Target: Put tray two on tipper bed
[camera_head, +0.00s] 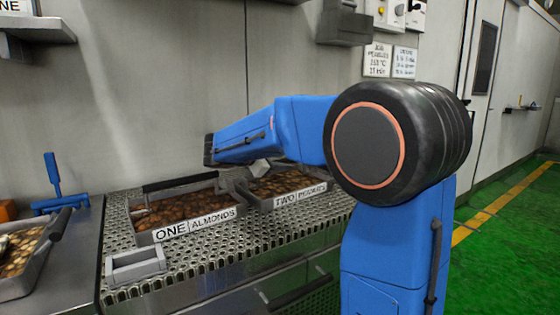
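Tray two (300,197), labelled "TWO" with a partly covered nut name, stands on a perforated metal surface (200,262). It holds brown nuts, and my arm covers its back part. Tray one (198,226), labelled "ONE ALMONDS", stands just left of it, with a dark handle bar over its back. My gripper (258,170) is mostly hidden beneath the blue arm, over the left part of tray two. Its fingers do not show clearly, so I cannot tell whether it touches the tray or its handle. No surface in view is clearly identifiable as the tipper bed.
An empty grey bracket (137,266) sits at the front left of the perforated surface. A grey wall stands close behind. Open green floor (500,262) lies to the right.

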